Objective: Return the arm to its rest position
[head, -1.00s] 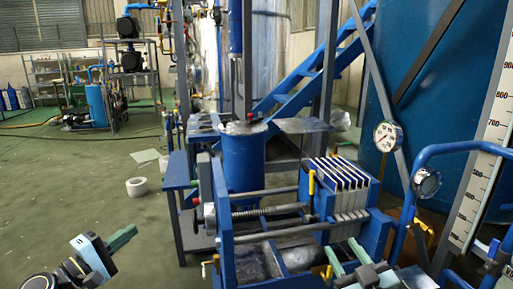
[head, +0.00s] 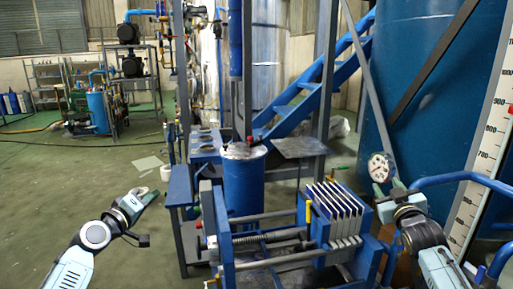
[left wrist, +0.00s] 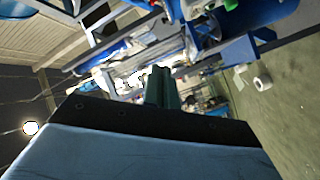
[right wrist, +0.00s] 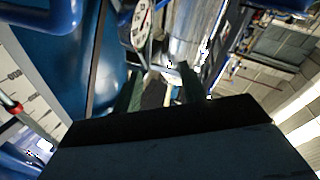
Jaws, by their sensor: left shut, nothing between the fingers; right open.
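My left gripper (head: 148,196) is raised over the green floor at the lower left, shut and empty. Its closed green fingers also show in the left wrist view (left wrist: 162,88). My right gripper (head: 386,190) is raised at the right, just below the round pressure gauge (head: 380,167). Its green fingers stand apart with nothing between them in the right wrist view (right wrist: 160,90). The gauge shows there too (right wrist: 141,25), near the fingers. I cannot tell how far the right gripper is from the gauge.
A blue filter press with white plates (head: 335,208) stands between my arms. A blue cylinder (head: 243,185) is behind it. A large blue tank (head: 430,110) and a curved blue pipe (head: 450,181) are at the right. Open floor (head: 60,185) lies at the left, with a white roll (head: 167,173).

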